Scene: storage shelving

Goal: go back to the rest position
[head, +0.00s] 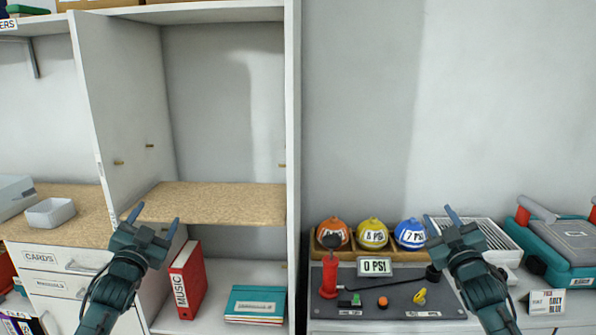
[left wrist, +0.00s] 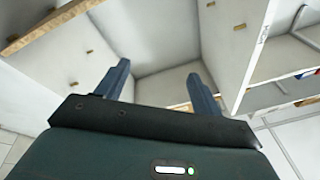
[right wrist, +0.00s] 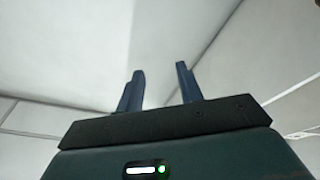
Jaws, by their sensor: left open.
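My left gripper (head: 154,220) is raised in front of the shelf unit, at about the height of its wooden shelf board (head: 215,203). In the left wrist view its two fingers (left wrist: 161,80) stand apart with nothing between them. My right gripper (head: 440,215) is raised in front of the right-hand counter, near the blue ball. In the right wrist view its fingers (right wrist: 160,78) are apart and empty, with bare pale wall beyond. Both grippers point up and away from me.
On the right counter are orange (head: 332,232), yellow (head: 372,233) and blue (head: 410,233) balls, a grey panel (head: 390,298) and a teal case (head: 560,250). A white upright (head: 293,150) separates both sides.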

